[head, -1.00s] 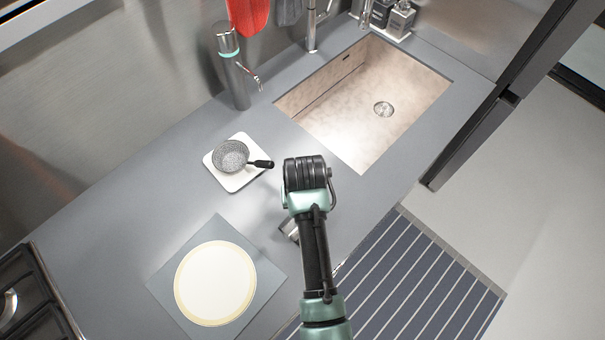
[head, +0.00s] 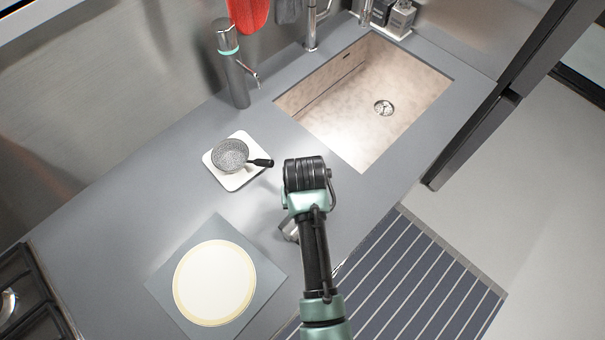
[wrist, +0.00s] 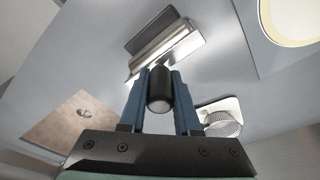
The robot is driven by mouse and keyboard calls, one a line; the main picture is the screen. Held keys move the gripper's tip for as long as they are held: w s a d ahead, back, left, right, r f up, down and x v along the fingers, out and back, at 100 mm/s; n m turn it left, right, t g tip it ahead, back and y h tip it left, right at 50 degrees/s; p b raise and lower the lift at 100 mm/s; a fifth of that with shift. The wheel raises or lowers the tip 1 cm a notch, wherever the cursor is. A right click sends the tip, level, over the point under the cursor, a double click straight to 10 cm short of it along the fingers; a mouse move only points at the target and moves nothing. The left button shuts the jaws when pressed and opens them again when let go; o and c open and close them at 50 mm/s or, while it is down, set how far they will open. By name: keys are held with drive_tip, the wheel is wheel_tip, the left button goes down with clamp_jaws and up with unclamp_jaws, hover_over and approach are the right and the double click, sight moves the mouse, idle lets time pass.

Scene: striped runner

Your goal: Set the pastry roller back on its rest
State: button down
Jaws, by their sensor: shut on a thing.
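My gripper (wrist: 160,76) is shut, its two blue fingers on either side of the black handle of the pastry roller (wrist: 160,103). The handle's round end faces the wrist camera. The shiny steel roller part lies crosswise beyond the fingertips. A darker grey piece (wrist: 152,28) shows just behind the steel; it may be the rest, and I cannot tell whether they touch. In the head view my arm hides the fingers and handle, and only a bit of metal (head: 289,231) shows left of the arm.
A cream disc (head: 214,282) lies on a grey-blue mat (head: 262,268) at front left. The sink (head: 340,130) opens behind my arm. The counter between board and mat is clear.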

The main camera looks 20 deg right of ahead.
drive_tip(key=shift+f, duration=0.1)
drive_tip(key=c, duration=0.5)
unclamp_jaws()
drive_tip(key=shift+c, duration=0.2)
drive_tip(key=shift+f, duration=0.1)
wheel_tip(320, 180, up, 13)
drive_tip(key=s, duration=0.2)
drive_tip(key=shift+a+b, duration=0.35)
drive_tip(key=shift+b, duration=0.1)
